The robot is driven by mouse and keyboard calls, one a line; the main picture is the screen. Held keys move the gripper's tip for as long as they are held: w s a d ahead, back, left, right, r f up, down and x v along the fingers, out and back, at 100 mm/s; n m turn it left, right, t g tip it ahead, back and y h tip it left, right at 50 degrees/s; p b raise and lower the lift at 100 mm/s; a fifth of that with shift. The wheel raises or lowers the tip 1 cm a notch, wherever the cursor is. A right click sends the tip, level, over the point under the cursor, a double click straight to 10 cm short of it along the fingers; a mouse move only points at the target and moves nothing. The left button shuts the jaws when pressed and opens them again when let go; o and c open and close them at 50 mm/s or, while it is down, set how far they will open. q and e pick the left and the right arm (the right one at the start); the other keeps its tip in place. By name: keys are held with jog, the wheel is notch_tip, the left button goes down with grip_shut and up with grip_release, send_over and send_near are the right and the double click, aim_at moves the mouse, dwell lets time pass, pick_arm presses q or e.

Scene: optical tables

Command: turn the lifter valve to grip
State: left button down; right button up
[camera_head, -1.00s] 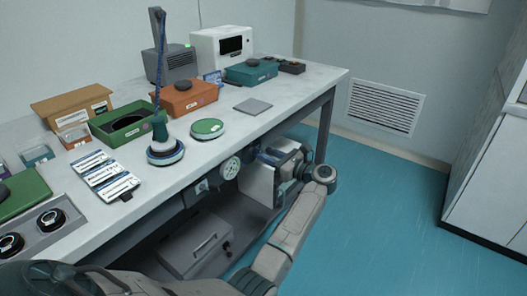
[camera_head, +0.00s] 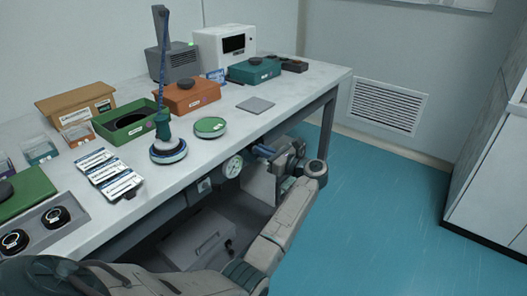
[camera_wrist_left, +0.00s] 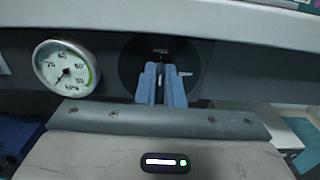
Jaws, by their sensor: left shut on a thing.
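My left gripper (camera_head: 262,151) is under the table's front edge, to the right of the pressure gauge (camera_head: 233,167). In the left wrist view, its two blue fingers (camera_wrist_left: 161,84) point at a dark round valve plate (camera_wrist_left: 128,66) and are shut on the valve's lever, mostly hidden between them. The valve's exact setting cannot be read. The gauge also shows in the left wrist view (camera_wrist_left: 67,67), its needle pointing low and left. The lifter (camera_head: 164,128), a green handle on a round blue-rimmed pad with a blue hose, stands upright on the table. My right gripper is out of view.
The white table (camera_head: 190,170) carries a green-topped disc (camera_head: 210,127), a green open box (camera_head: 105,123), an orange box (camera_head: 190,97) and label cards (camera_head: 109,175). A grey drawer case (camera_head: 198,240) sits below. The blue floor at right is clear.

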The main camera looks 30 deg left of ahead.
pick_arm(q)
jog(key=shift+w+f+m+p, duration=0.2)
jog(key=shift+m+p, duration=0.75)
jog(key=shift+m, duration=2.1)
jog(key=shift+w+f+m+p, duration=0.15)
jog(key=shift+m+p, duration=0.8)
jog(key=shift+m, duration=2.05)
jog(key=shift+w+f+m+p, duration=0.2)
jog(key=shift+m+p, duration=0.75)
jog(key=shift+m, duration=2.1)
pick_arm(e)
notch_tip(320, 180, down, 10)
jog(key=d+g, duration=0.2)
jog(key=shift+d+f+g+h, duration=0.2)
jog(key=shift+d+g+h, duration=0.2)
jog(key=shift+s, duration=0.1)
pick_arm(q)
jog(key=c, duration=1.6)
grip_release()
jog(key=shift+d, duration=0.1)
jog(key=shift+o, duration=0.2)
